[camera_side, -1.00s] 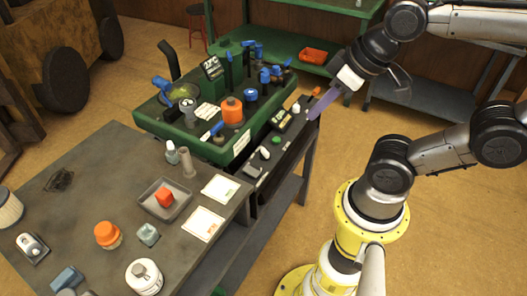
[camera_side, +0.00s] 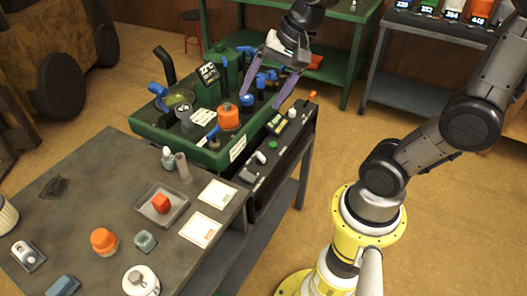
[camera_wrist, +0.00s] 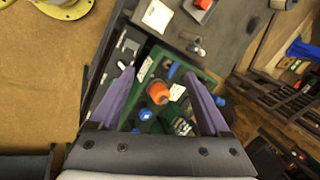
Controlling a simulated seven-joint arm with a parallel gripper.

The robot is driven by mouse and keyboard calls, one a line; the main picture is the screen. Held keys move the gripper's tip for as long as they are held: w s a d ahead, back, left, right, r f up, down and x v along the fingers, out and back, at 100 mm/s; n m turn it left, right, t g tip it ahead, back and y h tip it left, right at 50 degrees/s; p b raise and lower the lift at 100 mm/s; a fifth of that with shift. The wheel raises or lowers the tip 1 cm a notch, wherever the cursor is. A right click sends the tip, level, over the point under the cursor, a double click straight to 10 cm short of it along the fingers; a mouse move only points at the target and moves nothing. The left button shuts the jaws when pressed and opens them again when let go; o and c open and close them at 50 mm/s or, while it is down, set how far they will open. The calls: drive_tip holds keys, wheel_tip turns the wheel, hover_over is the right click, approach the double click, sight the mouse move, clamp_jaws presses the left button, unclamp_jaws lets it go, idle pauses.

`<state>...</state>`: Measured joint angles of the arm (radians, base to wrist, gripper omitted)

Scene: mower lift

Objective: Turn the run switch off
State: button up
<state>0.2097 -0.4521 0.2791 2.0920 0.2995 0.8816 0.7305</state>
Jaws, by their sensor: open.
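My gripper (camera_side: 259,99) is open and empty, with its two purple fingers pointing down over the right part of the green machine base (camera_side: 180,135). In the wrist view the fingers of my gripper (camera_wrist: 160,73) stand wide apart, with the orange cap (camera_wrist: 158,92) and blue knobs (camera_wrist: 145,114) between them, lower down. The run switch cannot be told for certain. Small controls, among them a green button (camera_side: 273,144) and a white one (camera_side: 292,113), sit on the dark panel (camera_side: 262,183) along the front of the base.
Blue levers and posts rise from the green base.

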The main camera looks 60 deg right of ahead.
drive_tip(key=w+d+f+m+g, duration=0.1)
drive_tip(key=w+d+f+m, duration=0.5)
drive_tip(key=m+g+y, duration=0.1)
drive_tip(key=m+y, duration=0.1)
drive_tip(key=m, duration=0.3)
hover_over(262, 155)
drive_tip(key=s+d, duration=0.3)
drive_tip(key=d, duration=0.2)
wheel_tip(262, 155, down, 12)
drive_tip(key=x, duration=1.3)
drive_tip(key=shift+a+f, duration=0.2)
drive_tip(key=shift+f, duration=0.15)
drive_tip(key=shift+c, duration=0.2)
clamp_jaws()
